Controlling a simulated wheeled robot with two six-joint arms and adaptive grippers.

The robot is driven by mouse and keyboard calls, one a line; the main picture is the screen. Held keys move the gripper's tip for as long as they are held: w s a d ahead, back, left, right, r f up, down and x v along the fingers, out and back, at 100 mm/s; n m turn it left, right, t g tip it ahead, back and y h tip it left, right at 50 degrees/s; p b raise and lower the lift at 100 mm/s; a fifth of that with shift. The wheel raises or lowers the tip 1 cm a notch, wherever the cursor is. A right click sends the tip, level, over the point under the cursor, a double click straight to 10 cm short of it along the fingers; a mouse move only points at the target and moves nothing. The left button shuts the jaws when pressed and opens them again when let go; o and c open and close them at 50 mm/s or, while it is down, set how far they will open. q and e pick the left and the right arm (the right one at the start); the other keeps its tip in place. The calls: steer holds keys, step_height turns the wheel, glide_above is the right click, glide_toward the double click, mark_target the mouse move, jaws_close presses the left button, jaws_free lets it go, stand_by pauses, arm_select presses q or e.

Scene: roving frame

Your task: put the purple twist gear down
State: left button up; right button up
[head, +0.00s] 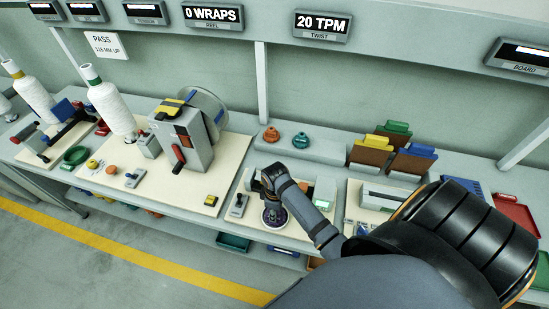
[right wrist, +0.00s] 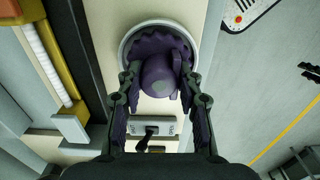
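The purple twist gear (right wrist: 158,47) shows in the right wrist view, toothed, with a round knob (right wrist: 158,76) on top. It lies over a pale round dish or ring (right wrist: 127,42); I cannot tell whether it rests on it. The fingers of my right gripper (right wrist: 161,82) are on both sides of the knob and look closed on it. In the head view the gear (head: 274,218) is below my right gripper (head: 270,200), low over the bench's front part. My left gripper is not in view.
A lever switch box (head: 237,205) stands just left of the gear. Red and green knobbed pieces (head: 271,134) sit on the rear shelf. A grey winding machine (head: 188,140) stands to the left.

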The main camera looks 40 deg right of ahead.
steer(key=o, duration=0.5)
steer(key=shift+w, duration=0.1)
steer(key=shift+r, duration=0.1)
step_height(320, 180, up, 9)
steer(key=shift+f+b, duration=0.2)
steer(key=shift+b, duration=1.05)
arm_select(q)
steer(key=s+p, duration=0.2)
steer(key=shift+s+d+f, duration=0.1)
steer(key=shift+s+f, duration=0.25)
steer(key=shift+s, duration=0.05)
arm_select(e)
step_height(320, 180, up, 3)
steer(key=shift+r, duration=0.15)
